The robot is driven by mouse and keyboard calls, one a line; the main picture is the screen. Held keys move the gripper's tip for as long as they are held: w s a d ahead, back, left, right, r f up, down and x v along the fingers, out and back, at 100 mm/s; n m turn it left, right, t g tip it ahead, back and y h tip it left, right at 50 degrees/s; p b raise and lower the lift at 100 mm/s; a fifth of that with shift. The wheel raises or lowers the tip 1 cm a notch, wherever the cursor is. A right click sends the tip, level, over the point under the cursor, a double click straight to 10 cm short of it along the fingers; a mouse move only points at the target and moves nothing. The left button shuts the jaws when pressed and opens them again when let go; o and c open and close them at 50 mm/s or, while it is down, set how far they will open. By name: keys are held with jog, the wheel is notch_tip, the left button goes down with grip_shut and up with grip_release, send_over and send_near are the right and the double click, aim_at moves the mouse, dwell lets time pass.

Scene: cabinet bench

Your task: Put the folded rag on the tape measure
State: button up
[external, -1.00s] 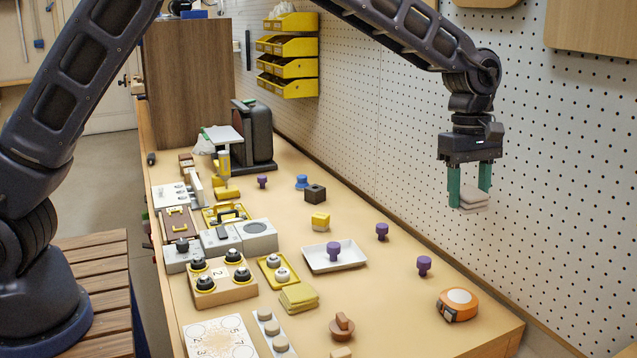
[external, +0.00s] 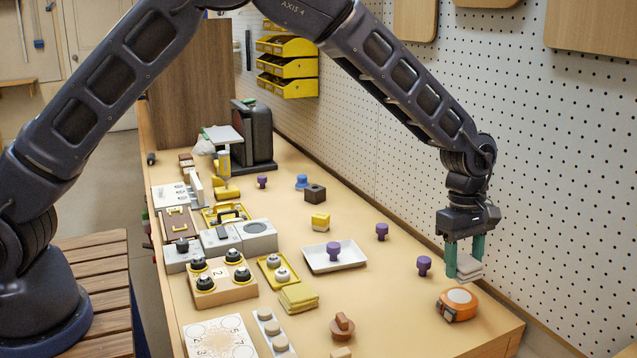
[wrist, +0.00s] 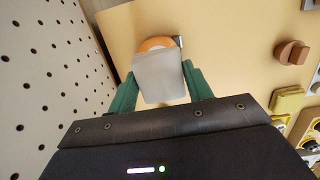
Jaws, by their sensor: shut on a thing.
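My gripper (external: 464,262) has green fingers and is shut on the folded rag (external: 468,267), a small light grey-white stack. It holds the rag in the air just above the orange tape measure (external: 458,303), with a small gap showing between them in the external view. The tape measure lies on the bench near its right front corner, its pale round top facing up. In the wrist view the rag (wrist: 158,78) sits between the two fingers and covers most of the tape measure (wrist: 157,43); only its far edge shows.
Purple knobs (external: 424,265) stand left of and behind the tape measure. A white tray (external: 318,268), a folded yellow cloth (external: 299,297) and a brown knob (external: 342,326) lie further left. The perforated wall (external: 560,200) rises close on the right.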

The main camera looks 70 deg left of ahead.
aim_at(457, 296)
jog(key=shift+f, duration=2.5)
jog(key=shift+f, duration=0.15)
jog(key=o, duration=0.9)
jog(key=shift+o, duration=0.2)
